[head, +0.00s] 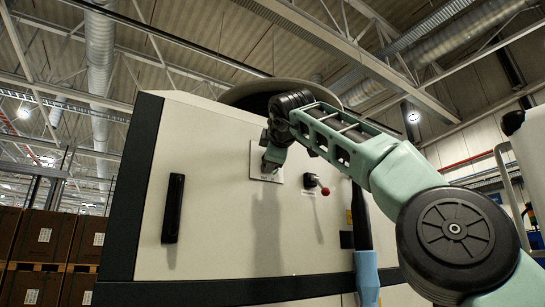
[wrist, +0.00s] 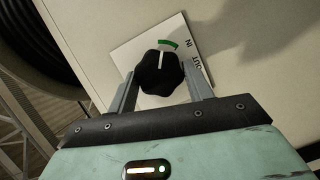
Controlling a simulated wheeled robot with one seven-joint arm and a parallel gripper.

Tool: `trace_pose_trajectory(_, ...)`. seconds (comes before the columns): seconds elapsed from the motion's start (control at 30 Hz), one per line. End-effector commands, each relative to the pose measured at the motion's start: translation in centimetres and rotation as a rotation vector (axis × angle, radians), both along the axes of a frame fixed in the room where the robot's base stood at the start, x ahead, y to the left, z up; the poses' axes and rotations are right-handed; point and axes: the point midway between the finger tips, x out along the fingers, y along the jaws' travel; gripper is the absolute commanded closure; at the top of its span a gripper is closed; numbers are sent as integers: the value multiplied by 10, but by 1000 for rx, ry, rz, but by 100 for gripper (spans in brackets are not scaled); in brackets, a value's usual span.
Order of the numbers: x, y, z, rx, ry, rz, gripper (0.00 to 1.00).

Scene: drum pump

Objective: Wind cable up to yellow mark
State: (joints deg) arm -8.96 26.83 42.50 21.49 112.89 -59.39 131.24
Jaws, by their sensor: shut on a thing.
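A black lobed knob (wrist: 160,73) with a white pointer line sits on a white plate (wrist: 122,55) on the cabinet face. The plate has a green arc and the words IN and OUT, and the pointer lies towards the green arc. My gripper (wrist: 161,82) is shut on the knob, one finger on each side. In the head view my gripper (head: 273,157) is at the upper part of the cabinet (head: 225,215) and hides the knob. Black cable coils (wrist: 45,35) show at the upper left of the wrist view. I see no yellow mark.
A lever with a red ball (head: 325,191) sticks out right of my gripper. A black bar handle (head: 173,208) is on the cabinet's left side. A grey drum rim (head: 250,90) shows behind the cabinet top. Brown boxes (head: 40,245) are stacked at the far left.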

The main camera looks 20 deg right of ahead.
Motion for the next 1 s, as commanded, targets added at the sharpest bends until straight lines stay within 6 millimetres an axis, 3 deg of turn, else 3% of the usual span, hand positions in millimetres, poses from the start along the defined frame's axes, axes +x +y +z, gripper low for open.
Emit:
trace_pose_trajectory(0.03,1,0,-2,-1,4,-1,72)
trace_pose_trajectory(0.07,1,0,-2,-1,4,-1,46)
trace_pose_trajectory(0.13,1,0,-2,-1,4,-1,27)
trace_pose_trajectory(0.43,-1,0,-1,-1,1,-1,27)
trace_pose_trajectory(0.57,-11,1,-1,0,-1,1,27)
trace_pose_trajectory(1.0,-106,11,6,-1,-1,2,27)
